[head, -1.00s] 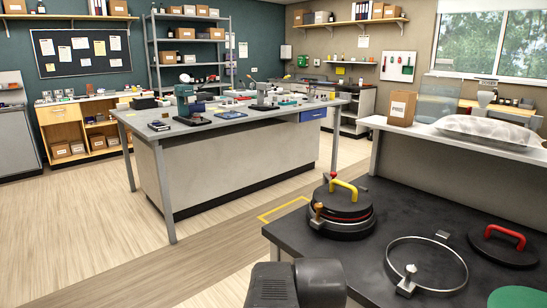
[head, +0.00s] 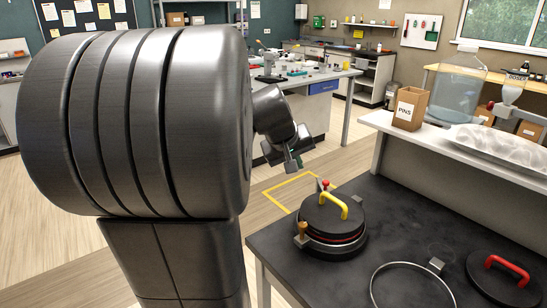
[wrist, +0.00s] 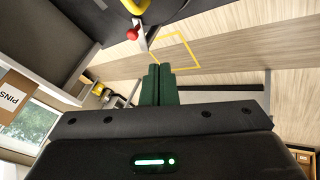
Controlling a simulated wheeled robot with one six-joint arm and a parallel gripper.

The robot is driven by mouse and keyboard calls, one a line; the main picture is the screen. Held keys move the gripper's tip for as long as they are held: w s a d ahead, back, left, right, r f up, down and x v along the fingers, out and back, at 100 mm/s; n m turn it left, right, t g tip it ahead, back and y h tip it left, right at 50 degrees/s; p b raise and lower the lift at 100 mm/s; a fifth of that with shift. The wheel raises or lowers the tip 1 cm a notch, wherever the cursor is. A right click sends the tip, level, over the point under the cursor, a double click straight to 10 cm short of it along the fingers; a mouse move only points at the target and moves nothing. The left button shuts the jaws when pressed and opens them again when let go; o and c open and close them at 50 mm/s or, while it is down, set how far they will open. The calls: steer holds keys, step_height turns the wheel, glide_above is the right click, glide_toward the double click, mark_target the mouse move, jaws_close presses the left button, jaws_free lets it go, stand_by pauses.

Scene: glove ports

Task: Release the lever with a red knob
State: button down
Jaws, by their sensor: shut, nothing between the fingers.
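The lever with a red knob (head: 325,183) is at the far edge of a round black lid with a yellow handle (head: 342,204). The lid sits on a ring on the dark bench. In the wrist view the red knob (wrist: 132,34) is near the top, beyond and slightly left of my fingertips, with a pale lever plate beside it. My gripper (head: 292,160) is above and left of the lid, apart from the knob. Its green fingers (wrist: 157,72) are shut together with nothing between them. The lever's lower part is mostly hidden behind the lid.
A second clamp with a tan knob (head: 302,229) is at the lid's near left. An empty metal ring (head: 376,283) and a black lid with a red handle (head: 505,270) are to the right. A raised shelf holds a PINS box (head: 408,108). Floor space is clear left of the bench.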

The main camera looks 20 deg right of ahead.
glide_toward(321, 187)
step_height(321, 187, down, 3)
steer(key=w+a, duration=0.1)
steer(key=a, duration=0.1)
steer(key=d, duration=0.1)
steer(key=d+p, duration=0.1)
steer(key=d, duration=0.1)
steer(key=shift+w+d+f, duration=0.1)
steer(key=shift+w+f, duration=0.05)
steer(key=shift+w, duration=0.05)
steer(key=shift+d+f, duration=0.1)
steer(key=shift+d, duration=0.2)
